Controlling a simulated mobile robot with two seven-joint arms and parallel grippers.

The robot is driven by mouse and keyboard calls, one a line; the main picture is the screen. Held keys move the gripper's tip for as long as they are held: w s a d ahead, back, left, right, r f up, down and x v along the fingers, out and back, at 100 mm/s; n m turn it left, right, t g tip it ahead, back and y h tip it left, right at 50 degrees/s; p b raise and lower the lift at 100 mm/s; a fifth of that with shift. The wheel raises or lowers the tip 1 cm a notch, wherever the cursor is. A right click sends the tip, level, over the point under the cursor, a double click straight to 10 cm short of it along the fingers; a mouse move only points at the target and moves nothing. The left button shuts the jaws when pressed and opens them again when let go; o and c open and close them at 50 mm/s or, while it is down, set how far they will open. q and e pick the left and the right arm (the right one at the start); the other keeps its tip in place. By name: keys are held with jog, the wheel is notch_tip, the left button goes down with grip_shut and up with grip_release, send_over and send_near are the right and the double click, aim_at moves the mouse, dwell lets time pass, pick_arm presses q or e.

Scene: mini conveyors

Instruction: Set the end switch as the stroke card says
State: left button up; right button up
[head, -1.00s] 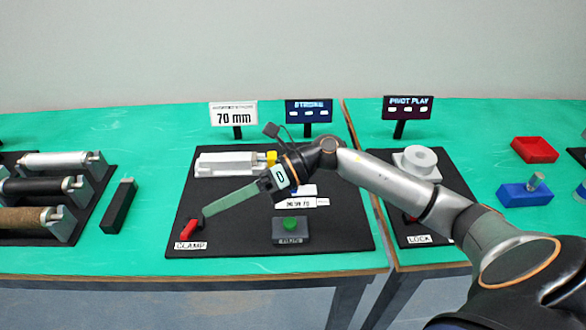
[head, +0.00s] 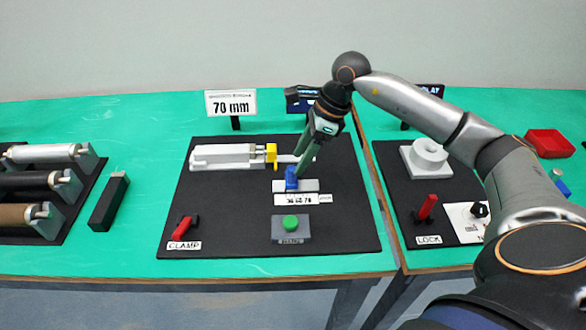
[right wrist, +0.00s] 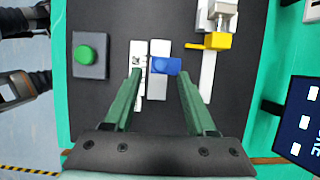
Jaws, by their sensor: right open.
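The stroke card (head: 231,103) stands at the back of the board and reads 70 mm. The end switch, a blue block (head: 291,180), sits on a light grey rail (head: 310,185) behind a white scale strip (head: 295,199). It also shows in the right wrist view (right wrist: 164,66). My right gripper (head: 300,163) points down at the blue block. In the right wrist view its open green fingers (right wrist: 160,76) stand either side of the block, with gaps visible. The block's position against the scale marks is too small to tell. My left gripper is not in view.
A grey cylinder (head: 222,156) with a yellow end piece (head: 271,154) lies behind the rail. A green button box (head: 291,229) stands in front, and a red clamp lever (head: 183,228) at front left. A second board (head: 405,180) lies to the right.

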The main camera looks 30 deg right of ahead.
aim_at(294, 167)
jog(key=x, duration=0.5)
grip_shut()
dwell(0.4)
dwell(1.0)
